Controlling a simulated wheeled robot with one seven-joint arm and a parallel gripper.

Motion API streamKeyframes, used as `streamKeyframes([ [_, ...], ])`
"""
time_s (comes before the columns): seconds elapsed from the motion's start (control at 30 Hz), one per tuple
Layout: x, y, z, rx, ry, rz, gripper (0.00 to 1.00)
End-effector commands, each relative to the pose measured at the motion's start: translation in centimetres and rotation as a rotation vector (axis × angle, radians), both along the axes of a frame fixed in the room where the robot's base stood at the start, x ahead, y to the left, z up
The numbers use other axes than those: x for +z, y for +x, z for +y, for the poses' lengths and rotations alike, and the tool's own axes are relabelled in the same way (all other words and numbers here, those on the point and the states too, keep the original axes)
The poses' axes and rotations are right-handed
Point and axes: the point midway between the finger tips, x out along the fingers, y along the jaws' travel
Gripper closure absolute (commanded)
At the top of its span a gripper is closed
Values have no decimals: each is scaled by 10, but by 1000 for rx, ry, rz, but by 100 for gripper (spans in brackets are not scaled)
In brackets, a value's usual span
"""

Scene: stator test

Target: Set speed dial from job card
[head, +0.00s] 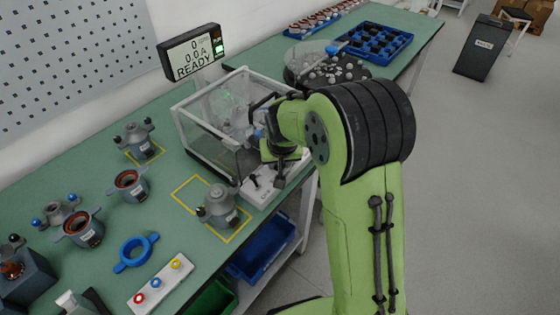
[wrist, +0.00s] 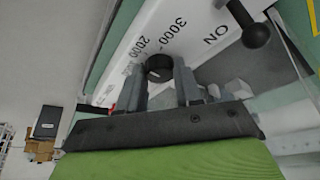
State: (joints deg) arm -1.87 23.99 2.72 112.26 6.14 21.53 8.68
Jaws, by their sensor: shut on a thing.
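My gripper (wrist: 160,85) is shut on a round black dial (wrist: 159,67) on a white control panel (wrist: 125,50). The panel bears the marks 2000 and 3000 near the dial and the word ON further right. In the head view my gripper (head: 283,170) is low over the white panel (head: 258,192) at the bench's front edge. The dial is hidden there by my arm. A black-knobbed lever (wrist: 256,35) stands beside the ON mark. No job card can be clearly read.
A clear-walled test box (head: 205,120) stands behind the panel. A display (head: 192,52) reads 0, 0.0 A and READY. A grey stator unit (head: 219,204) sits left of the panel by a yellow outline. A button strip (head: 160,283) lies at the front left.

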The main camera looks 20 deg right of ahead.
Motion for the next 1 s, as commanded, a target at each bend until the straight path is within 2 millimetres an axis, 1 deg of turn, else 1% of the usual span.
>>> streamKeyframes([
  [0.2,1,1,2,-113,0,-2,96],
  [0.4,1,1,2,-172,1,-1,96],
  [0.93,0,1,2,-191,1,0,96],
  [0.97,0,1,2,-190,1,0,61],
  [1.0,0,1,2,-190,1,0,55],
])
